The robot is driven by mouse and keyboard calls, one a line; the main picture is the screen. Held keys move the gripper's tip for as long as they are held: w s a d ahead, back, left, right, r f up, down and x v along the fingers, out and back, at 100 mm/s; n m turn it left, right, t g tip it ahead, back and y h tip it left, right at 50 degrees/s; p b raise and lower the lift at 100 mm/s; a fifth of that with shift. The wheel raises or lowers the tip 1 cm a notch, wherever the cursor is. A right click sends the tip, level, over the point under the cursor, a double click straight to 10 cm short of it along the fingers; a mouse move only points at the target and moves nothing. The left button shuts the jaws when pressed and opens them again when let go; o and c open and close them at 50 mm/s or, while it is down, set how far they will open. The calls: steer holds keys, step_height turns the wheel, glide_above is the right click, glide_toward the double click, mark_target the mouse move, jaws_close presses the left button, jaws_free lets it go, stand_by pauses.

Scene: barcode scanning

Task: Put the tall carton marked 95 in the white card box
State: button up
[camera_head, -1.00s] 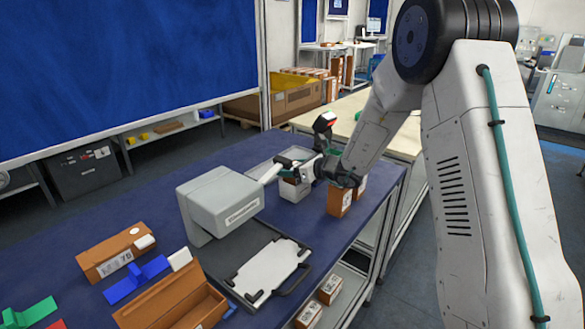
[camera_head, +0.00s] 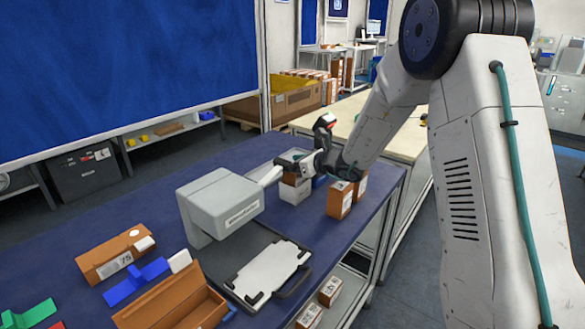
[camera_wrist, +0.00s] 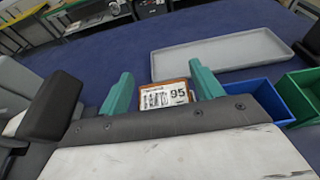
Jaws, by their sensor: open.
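The carton marked 95 (camera_wrist: 165,96) shows its white label between the two green fingers of my gripper (camera_wrist: 160,72) in the wrist view. The fingers are open, one on each side of it. In the head view a white box (camera_head: 294,193) stands near the far end of the blue table, with a brown carton top (camera_head: 290,179) showing just above its rim. My gripper (camera_head: 287,168) is over that spot. My gripper hides how deep the carton sits. In the wrist view my gripper body covers the area below the label.
Two brown cartons (camera_head: 340,200) stand right of the white box. A grey scanner-like device (camera_head: 220,200) stands to its left. A blue bin (camera_wrist: 262,97), a green bin (camera_wrist: 301,92) and a grey tray (camera_wrist: 222,52) lie beyond or right of my gripper.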

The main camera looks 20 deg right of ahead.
steer(key=shift+r, duration=2.7)
steer(key=o, duration=0.6)
steer(key=shift+c, duration=0.2)
steer(key=v, duration=0.8)
steer(key=shift+f, duration=0.1)
